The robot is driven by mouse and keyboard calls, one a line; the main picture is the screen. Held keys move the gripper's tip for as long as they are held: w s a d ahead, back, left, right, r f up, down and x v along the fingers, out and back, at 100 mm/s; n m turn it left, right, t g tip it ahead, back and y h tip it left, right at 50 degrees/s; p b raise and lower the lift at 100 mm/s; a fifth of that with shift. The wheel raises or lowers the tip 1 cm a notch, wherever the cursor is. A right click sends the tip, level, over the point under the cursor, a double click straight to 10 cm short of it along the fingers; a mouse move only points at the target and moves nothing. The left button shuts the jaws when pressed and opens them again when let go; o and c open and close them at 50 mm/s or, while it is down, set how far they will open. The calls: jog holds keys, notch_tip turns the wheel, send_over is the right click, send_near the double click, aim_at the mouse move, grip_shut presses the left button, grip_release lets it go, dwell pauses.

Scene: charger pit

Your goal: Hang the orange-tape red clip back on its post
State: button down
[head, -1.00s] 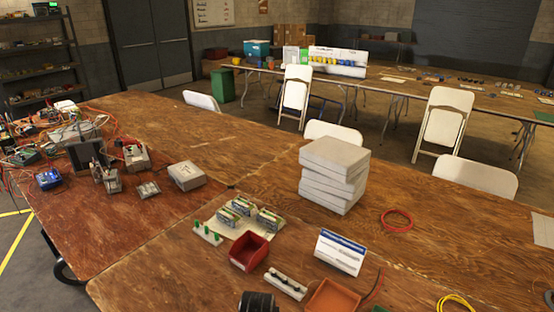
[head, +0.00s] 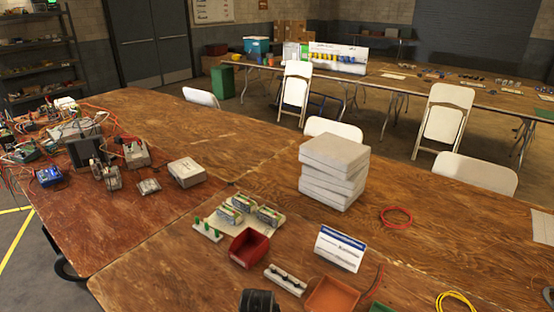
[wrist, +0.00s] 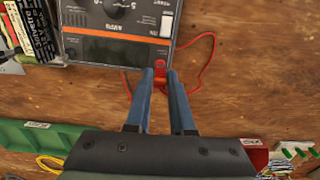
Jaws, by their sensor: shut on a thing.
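In the wrist view, my gripper (wrist: 160,75) has its two blue fingers shut on a small red clip (wrist: 160,67), which shows between the fingertips. Any orange tape on it cannot be made out. A red lead (wrist: 207,60) loops beside the fingertips, next to an upside-down multimeter (wrist: 100,50). A white strip with green posts (wrist: 297,150) is at the lower right of the wrist view. In the head view, a strip with green posts (head: 207,230) and a white strip with black pegs (head: 285,280) lie on the table. I cannot tell which post is the clip's own.
A red bin (head: 249,247) and an orange-brown tray (head: 332,295) stand near the peg strip. A white sign (head: 340,248) and a stack of white boxes (head: 333,170) stand upright behind. A green bin (wrist: 40,135) is lower left in the wrist view.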

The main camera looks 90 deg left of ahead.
dwell(0.4)
jog(key=c, duration=0.7)
grip_release()
jog(key=shift+o, duration=1)
jog(key=shift+r+p, duration=3.7)
jog(key=shift+p, duration=0.2)
